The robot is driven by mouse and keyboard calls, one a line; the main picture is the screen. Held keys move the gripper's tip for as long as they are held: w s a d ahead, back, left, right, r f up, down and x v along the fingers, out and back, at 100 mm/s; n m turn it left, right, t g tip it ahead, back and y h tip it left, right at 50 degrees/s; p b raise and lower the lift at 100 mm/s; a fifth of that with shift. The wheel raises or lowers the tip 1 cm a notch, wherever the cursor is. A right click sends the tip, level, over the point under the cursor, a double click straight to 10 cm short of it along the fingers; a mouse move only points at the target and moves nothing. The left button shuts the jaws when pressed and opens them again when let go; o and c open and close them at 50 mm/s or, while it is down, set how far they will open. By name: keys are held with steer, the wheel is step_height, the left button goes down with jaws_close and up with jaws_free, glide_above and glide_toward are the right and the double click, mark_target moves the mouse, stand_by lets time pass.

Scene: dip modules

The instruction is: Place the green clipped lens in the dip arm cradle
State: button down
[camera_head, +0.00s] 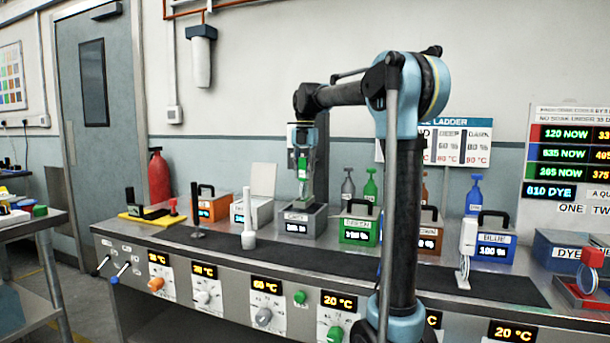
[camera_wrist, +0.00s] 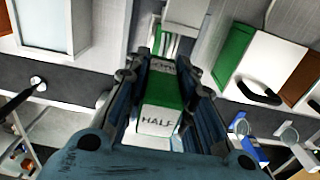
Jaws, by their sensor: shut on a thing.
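My gripper (camera_head: 303,172) hangs above the grey tank (camera_head: 302,224) in the head view. In the wrist view my gripper (camera_wrist: 163,85) is shut on a green-and-white clip marked HALF (camera_wrist: 162,98), the visible part of the green clipped lens. Its green body (camera_head: 303,164) shows between the fingers in the head view. The lens itself is hidden. Past the fingertips, the wrist view shows a narrow opening with white and green parts (camera_wrist: 174,45). I cannot tell whether the clip touches anything there. I cannot make out the dip arm cradle clearly.
A green tank (camera_head: 360,230), brown tank (camera_head: 428,236) and blue tank (camera_head: 494,246) stand to the right, an orange tank (camera_head: 209,208) to the left. A white upright device (camera_head: 467,242) stands before the blue tank. A white post (camera_head: 249,236) stands front left. The dark mat (camera_head: 345,262) has free room.

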steer(key=shift+f, duration=0.2)
steer(key=c, duration=1.3)
jaws_free()
steer(key=shift+f, duration=0.1)
steer(key=shift+c, duration=0.2)
step_height(320, 180, up, 12)
steer(key=shift+d+f, duration=0.1)
steer(key=shift+f, duration=0.05)
steer(key=shift+r, duration=0.25)
steer(key=shift+s, duration=0.1)
